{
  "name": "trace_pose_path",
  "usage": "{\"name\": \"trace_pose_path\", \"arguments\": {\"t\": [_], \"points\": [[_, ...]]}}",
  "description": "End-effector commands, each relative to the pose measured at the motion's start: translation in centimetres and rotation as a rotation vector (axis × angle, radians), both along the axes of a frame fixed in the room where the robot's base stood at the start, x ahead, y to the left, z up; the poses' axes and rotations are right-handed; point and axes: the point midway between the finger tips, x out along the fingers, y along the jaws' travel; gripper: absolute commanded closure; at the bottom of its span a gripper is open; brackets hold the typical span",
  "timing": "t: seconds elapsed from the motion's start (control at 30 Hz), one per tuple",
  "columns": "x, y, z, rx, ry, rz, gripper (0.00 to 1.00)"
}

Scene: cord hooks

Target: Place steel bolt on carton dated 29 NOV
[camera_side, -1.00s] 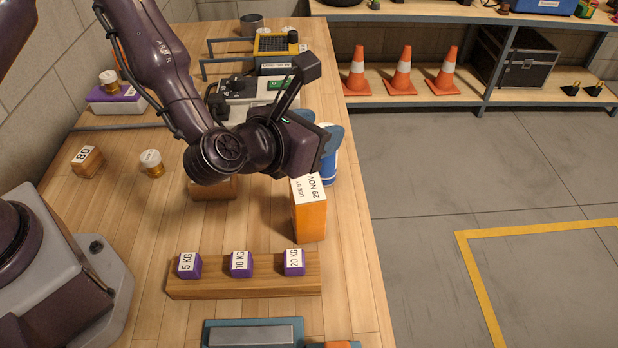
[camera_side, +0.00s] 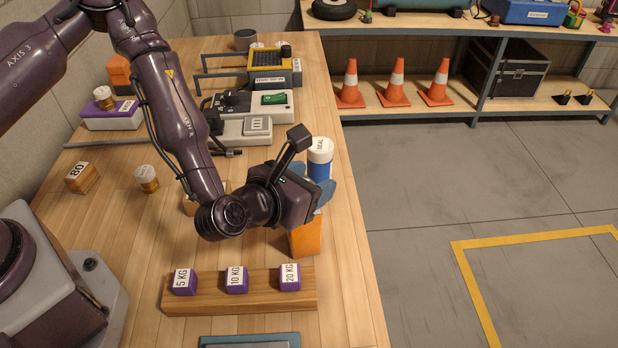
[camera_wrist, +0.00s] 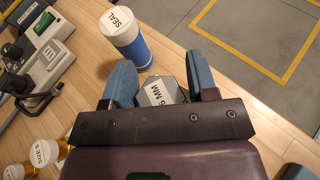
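The orange carton (camera_side: 305,240) stands near the right edge of the bench. Its top and 29 NOV label are hidden behind my gripper (camera_side: 322,195) in the side view. In the wrist view, a grey steel bolt (camera_wrist: 158,92) with a white label ending in "5 MM" sits between the two blue fingers of my gripper (camera_wrist: 162,78). The fingers appear to be against its sides. The bolt is hidden in the side view. My gripper is over the carton; whether the bolt touches the carton top cannot be seen.
A blue-and-white SEAL bottle (camera_side: 320,160) stands close behind my gripper. In front, a wooden rack (camera_side: 240,303) holds purple blocks marked 5, 10 and 20 KG. A block marked 80 (camera_side: 82,178) and an amber jar (camera_side: 147,179) stand at the left.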

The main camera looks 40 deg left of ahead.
Motion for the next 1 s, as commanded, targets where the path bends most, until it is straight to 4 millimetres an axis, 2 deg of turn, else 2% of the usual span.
{"name": "trace_pose_path", "arguments": {"t": [0.03,0.07,0.43,0.57,0.8,1.0], "points": [[0.0,0.0,0.0,0.0,0.0,0.0,0.35],[0.0,0.0,0.0,0.0,0.0,0.0,0.3],[-0.3,0.0,0.5,0.001,0.001,-0.001,0.3],[-2.2,-0.1,1.3,0.002,0.0,-0.004,0.3],[-7.1,-0.1,3.3,0.001,0.001,-0.007,0.3],[-10.1,-0.1,4.5,0.001,0.001,-0.004,0.3]]}}
